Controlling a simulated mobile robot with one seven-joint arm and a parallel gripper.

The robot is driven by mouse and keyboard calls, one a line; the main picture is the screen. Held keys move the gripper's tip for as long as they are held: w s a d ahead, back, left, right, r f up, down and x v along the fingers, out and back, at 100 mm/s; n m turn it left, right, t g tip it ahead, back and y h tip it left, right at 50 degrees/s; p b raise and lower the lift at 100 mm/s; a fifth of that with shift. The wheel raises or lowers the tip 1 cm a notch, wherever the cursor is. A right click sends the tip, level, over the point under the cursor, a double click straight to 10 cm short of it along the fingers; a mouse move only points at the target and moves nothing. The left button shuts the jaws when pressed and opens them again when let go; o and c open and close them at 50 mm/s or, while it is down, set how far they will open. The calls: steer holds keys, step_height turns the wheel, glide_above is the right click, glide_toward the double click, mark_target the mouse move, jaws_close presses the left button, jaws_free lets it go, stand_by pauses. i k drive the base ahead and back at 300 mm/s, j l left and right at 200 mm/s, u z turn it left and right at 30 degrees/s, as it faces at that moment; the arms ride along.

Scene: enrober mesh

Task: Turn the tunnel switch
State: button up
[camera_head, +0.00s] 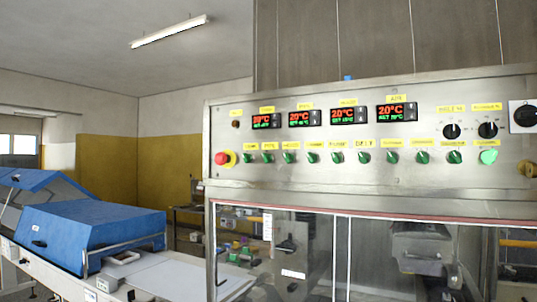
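A steel control panel (370,180) fills the right half of the head view. A row of small green rotary switches runs along it under yellow labels. The rightmost switch (489,156) is a brighter, lighter green than the others; its label (488,142) is too small to read surely. The switch beside it (455,157) is darker green. I cannot tell for certain from the labels which one is the tunnel switch. My gripper is not in view.
Temperature displays (348,115), black knobs (451,131) and a red emergency stop (221,158) share the panel. Clear windows (378,255) are below it. A blue-covered conveyor machine (90,235) stands at left. No arm shows before the panel.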

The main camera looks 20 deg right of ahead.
mark_target(488, 157)
steer(key=z, duration=1.05)
steer(key=k+l, duration=0.05)
